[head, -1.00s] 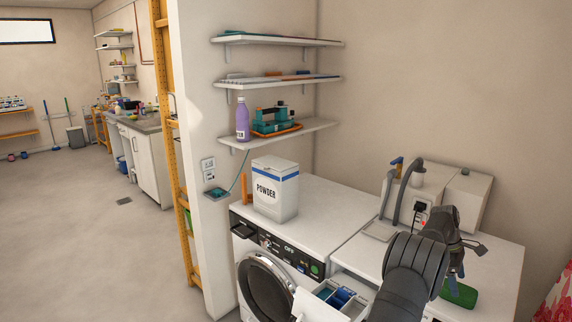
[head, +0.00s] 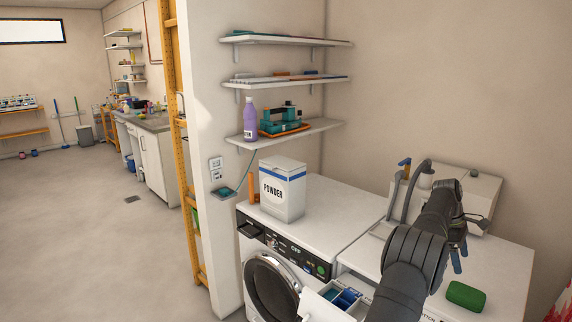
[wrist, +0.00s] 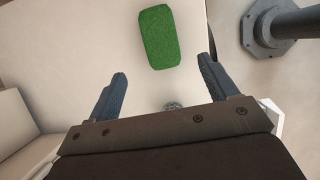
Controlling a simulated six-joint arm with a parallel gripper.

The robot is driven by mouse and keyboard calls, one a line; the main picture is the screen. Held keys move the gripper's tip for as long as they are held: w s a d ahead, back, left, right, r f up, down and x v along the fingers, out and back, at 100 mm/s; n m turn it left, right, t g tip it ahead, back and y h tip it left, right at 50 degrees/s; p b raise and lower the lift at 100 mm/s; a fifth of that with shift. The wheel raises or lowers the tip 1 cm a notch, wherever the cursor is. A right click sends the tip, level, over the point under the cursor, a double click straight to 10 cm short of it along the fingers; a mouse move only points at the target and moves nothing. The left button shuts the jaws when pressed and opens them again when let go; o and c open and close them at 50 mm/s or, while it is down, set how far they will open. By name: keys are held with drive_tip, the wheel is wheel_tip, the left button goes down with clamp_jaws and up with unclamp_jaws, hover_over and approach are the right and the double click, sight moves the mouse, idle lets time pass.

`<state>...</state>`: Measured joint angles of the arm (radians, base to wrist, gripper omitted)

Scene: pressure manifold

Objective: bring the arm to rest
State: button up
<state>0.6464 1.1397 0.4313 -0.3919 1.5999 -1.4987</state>
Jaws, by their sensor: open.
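My gripper (wrist: 160,88) is open and empty in the wrist view, its two dark fingers apart over the white worktop. A green sponge-like block (wrist: 158,37) lies on the worktop beyond the fingertips, not held. In the head view my gripper (head: 462,262) is at the right, above the white counter, with my dark arm reaching up from the lower edge. The green block (head: 466,296) lies on the counter just right of and below the fingers there.
A white box with grey pipes (head: 468,195) stands behind my gripper. A POWDER box (head: 283,190) stands on the washing machine top (head: 335,215). An open detergent drawer (head: 345,298) is left of my arm. Shelves (head: 285,133) hang on the wall.

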sight(467, 290)
drive_tip(key=x, duration=1.2)
drive_tip(key=shift+s+f, duration=0.1)
drive_tip(key=shift+s, duration=0.05)
drive_tip(key=shift+r, duration=0.3)
drive_tip(key=w+v, duration=0.1)
drive_tip(key=v, duration=1.6)
drive_tip(key=s+a+r+m+t, duration=0.4)
drive_tip(key=s+r+m, duration=0.8)
drive_tip(key=m, duration=0.6)
drive_tip(key=shift+s+m+t, duration=0.4)
drive_tip(key=shift+s+t, duration=0.6)
drive_tip(key=shift+s, duration=0.1)
